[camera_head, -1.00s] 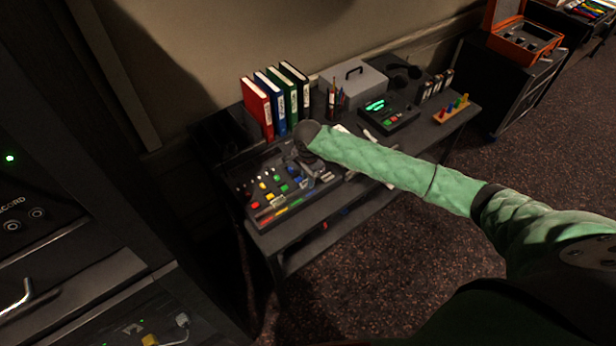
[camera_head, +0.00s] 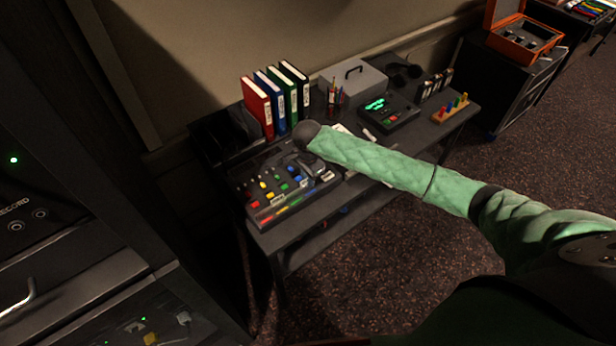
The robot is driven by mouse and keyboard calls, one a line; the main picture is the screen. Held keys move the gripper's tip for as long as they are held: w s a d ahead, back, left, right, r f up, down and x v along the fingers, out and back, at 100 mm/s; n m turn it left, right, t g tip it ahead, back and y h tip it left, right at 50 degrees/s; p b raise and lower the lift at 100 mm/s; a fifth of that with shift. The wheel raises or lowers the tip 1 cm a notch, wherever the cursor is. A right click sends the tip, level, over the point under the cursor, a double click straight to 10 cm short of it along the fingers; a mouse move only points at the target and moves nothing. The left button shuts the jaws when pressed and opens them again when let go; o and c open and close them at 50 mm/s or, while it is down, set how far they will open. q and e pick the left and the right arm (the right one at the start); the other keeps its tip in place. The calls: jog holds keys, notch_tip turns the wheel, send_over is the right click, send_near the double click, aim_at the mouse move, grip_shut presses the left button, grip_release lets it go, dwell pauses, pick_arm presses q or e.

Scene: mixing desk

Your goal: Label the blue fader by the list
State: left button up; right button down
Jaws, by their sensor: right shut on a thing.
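The mixing desk (camera_head: 247,186) is a dark panel with red, yellow, green and blue caps, on the left part of the table. A small blue cap (camera_head: 297,178) shows near its right side, close to my gripper. Coloured strips (camera_head: 281,212) run along its front edge. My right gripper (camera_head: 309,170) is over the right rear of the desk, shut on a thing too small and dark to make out. My right wrist and forearm hide part of the table behind. White paper (camera_head: 341,129) shows partly behind my arm; no writing is readable. My left gripper is not in view.
Red, blue and green binders and a dark one (camera_head: 290,95) stand behind the desk. A pen cup (camera_head: 334,104), a grey box (camera_head: 353,80), a device with a green display (camera_head: 386,110) and a peg rack (camera_head: 450,109) are to the right. A dark cabinet (camera_head: 60,215) rises at left.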

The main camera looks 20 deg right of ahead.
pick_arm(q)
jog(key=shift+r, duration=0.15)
pick_arm(e)
jog(key=shift+f, duration=0.2)
jog(key=c, duration=1.3)
grip_release()
jog(key=shift+o, duration=0.2)
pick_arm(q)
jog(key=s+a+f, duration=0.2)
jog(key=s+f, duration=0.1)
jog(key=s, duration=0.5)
pick_arm(e)
jog(key=shift+r, duration=0.25)
notch_tip(320, 180, up, 6)
jog(key=b, duration=0.2)
jog(key=shift+b, duration=0.4)
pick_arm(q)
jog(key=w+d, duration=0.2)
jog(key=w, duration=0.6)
pick_arm(e)
jog(key=shift+r, duration=0.65)
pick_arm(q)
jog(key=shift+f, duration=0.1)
